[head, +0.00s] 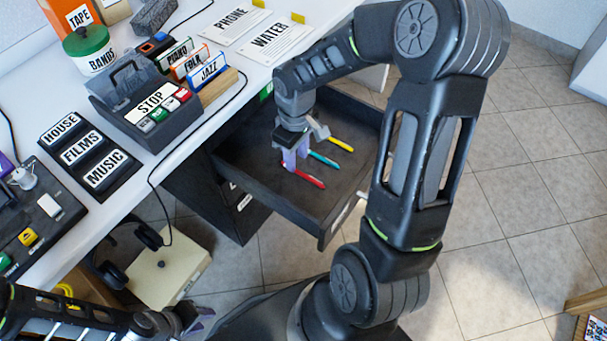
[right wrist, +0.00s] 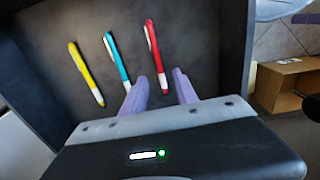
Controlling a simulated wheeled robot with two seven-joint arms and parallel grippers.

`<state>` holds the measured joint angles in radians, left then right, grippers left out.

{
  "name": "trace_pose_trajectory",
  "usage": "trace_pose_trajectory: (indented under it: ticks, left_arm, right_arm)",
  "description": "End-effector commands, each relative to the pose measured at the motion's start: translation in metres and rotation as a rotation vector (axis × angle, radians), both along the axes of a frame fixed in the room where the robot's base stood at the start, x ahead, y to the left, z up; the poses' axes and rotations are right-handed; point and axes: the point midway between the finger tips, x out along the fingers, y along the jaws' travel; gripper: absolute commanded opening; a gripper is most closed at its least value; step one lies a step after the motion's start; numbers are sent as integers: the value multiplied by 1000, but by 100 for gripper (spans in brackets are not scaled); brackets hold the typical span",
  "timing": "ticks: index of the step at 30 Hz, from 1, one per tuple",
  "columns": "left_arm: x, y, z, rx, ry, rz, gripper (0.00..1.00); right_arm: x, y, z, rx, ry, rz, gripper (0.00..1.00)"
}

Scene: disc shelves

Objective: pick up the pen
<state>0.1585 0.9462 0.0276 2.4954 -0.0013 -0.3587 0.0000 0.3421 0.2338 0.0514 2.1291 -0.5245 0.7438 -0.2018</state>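Three pens lie on the dark floor of an open drawer (head: 246,162): a red pen (head: 306,177), a teal pen (head: 325,160) and a yellow pen (head: 341,145). In the right wrist view are the red pen (right wrist: 154,50), the teal pen (right wrist: 116,60) and the yellow pen (right wrist: 86,72). My right gripper (head: 293,160) is over the drawer at the red pen's end. In the right wrist view its lilac fingers (right wrist: 157,84) are apart, with the red pen's white end showing between their tips; no grip shows. My left gripper (head: 203,320) is low at the left, away from the drawer.
The white desk above holds a STOP box (head: 155,108), label blocks (head: 210,70) and a green-lidded tin (head: 90,48). Headphones (head: 135,245) hang below the desk edge. Tiled floor lies open to the right.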

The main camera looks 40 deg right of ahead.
Motion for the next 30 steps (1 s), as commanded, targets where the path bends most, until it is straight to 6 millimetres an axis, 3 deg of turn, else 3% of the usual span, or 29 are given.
trace_pose_trajectory:
  ticks: [3, 8, 27, 30]
  left_arm:
    - [0, 0, -10, 0, 0, 1, 33]
    - [0, 0, -14, 0, 0, 1, 33]
    - [0, 0, -14, 0, 0, 1, 33]
    - [0, 0, -14, 0, 0, 1, 33]
  right_arm:
    - [-2, 0, -23, 1, 3, 0, 35]
    - [-1, 0, -40, 0, 2, 1, 35]
    - [-1, 0, -40, 0, 1, 0, 35]
    - [-1, 0, -40, 0, 1, 0, 27]
